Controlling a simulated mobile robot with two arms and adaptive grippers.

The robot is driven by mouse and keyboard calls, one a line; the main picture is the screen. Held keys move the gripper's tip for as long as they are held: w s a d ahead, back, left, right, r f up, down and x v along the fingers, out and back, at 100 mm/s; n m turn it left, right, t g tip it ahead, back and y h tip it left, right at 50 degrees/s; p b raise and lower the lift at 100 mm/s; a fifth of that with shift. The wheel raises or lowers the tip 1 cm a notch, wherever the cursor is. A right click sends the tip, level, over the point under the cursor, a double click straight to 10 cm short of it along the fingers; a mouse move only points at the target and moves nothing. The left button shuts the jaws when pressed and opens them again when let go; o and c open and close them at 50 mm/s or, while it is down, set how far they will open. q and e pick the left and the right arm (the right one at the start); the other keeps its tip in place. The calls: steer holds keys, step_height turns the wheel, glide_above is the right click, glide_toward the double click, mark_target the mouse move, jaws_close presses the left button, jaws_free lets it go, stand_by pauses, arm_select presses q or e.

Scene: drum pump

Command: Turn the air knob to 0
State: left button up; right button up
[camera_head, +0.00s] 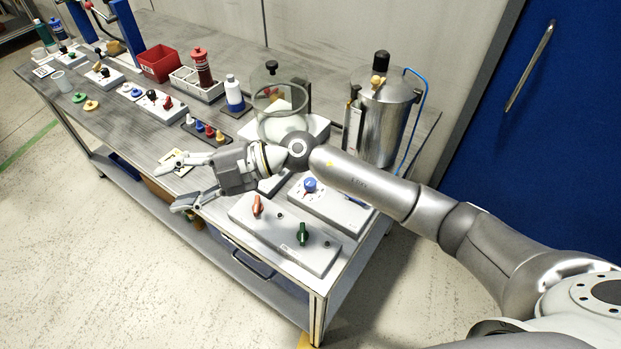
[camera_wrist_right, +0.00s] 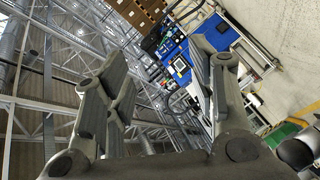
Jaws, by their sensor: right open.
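A grey box with a blue round knob (camera_head: 310,185) and small markings stands near the table's right end. Beside it a longer grey box carries an orange-red knob (camera_head: 257,206) and a green knob (camera_head: 303,234). The labels are too small to read, so I cannot tell which is the air knob or its setting. My right gripper (camera_head: 170,186) is open and empty over the table's front edge, left of these knobs. In the right wrist view its spread fingers (camera_wrist_right: 160,62) hold nothing. My forearm passes close behind the blue knob. My left gripper is out of view.
Behind the arm stand a steel tank (camera_head: 388,125) with a blue hose and a clear glass vessel (camera_head: 278,106). A red bin (camera_head: 160,62), a bottle (camera_head: 233,92) and several small knobbed boxes fill the table's left part. A blue door (camera_head: 560,130) is at the right.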

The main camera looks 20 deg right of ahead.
steer(key=w+d+f+n+g+h, duration=0.1)
steer(key=w+d+f+h, duration=0.1)
steer(key=d+f+h, duration=0.35)
steer(key=m+h, duration=0.3)
steer(key=h, duration=0.7)
glide_toward(310, 181)
step_height(310, 181, down, 8)
steer(key=p, duration=0.3)
steer(key=shift+w+a, duration=0.1)
steer(key=shift+w, duration=0.05)
steer(key=shift+f, duration=0.6)
steer(key=c, duration=1)
